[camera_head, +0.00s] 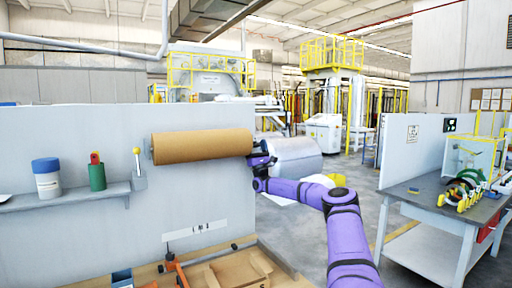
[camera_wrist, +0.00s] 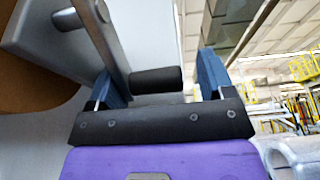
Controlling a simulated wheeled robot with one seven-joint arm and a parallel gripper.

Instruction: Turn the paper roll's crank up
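The brown paper roll (camera_head: 202,146) is mounted level across the top of a white panel in the head view. Its curved brown side also shows at the left of the wrist view (camera_wrist: 30,75). The crank's grey metal arm (camera_wrist: 98,38) slants down in the wrist view and ends at a black cylindrical handle (camera_wrist: 156,80). My gripper (camera_wrist: 160,85) has its two blue fingers apart, one on each side of the handle, with a visible gap to the right finger. In the head view my gripper (camera_head: 262,161) is at the roll's right end, hiding most of the crank.
A shelf (camera_head: 70,199) at left holds a white jar (camera_head: 47,183) with a blue lid and a green container (camera_head: 97,178). Below are a wooden bench and cardboard (camera_head: 230,272). A grey worktable (camera_head: 440,208) stands at right. Open floor lies between.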

